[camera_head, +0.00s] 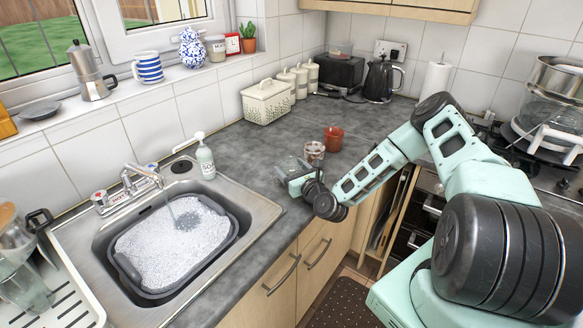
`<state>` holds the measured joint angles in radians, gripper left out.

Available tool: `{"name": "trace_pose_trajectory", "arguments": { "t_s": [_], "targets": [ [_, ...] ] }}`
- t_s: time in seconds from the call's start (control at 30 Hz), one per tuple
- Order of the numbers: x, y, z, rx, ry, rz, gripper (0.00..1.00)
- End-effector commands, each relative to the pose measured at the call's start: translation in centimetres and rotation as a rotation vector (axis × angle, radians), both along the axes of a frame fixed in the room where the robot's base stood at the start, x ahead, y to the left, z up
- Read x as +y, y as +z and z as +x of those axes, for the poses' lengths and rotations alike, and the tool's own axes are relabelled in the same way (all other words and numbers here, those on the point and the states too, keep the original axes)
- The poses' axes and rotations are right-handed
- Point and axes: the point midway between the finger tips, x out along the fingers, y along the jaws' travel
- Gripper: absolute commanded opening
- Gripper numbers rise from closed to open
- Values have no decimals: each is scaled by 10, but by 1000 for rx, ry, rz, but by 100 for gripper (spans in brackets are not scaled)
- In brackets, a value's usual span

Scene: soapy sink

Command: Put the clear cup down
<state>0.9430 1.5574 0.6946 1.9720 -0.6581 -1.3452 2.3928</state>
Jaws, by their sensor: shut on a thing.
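My gripper (292,179) is at the counter's front edge, right of the sink, seen small and partly hidden by its own wrist. It is shut on the clear cup (287,164), a see-through shape at the fingers, low over the grey counter (258,150). I cannot tell whether the cup touches the counter. Its outline is faint against the grey.
A patterned cup (314,151) and a red-brown cup (333,138) stand just behind my gripper. The sink (252,205) holds a tub (128,272) of suds under running water. A soap bottle (205,160) stands behind it. Counter between bottle and gripper is clear.

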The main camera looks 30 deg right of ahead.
Motion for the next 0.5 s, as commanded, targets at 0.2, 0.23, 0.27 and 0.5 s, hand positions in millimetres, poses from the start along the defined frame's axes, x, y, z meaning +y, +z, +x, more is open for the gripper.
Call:
{"name": "trace_pose_trajectory", "arguments": {
  "t_s": [0.2,0.23,0.27,0.5],
  "targets": [
    [0,-3,0,-1,-1,0,39],
    [0,-4,0,-1,-1,0,39],
    [0,-4,0,-1,-1,0,39],
    [0,-3,0,1,-1,0,92]
  ]
}}
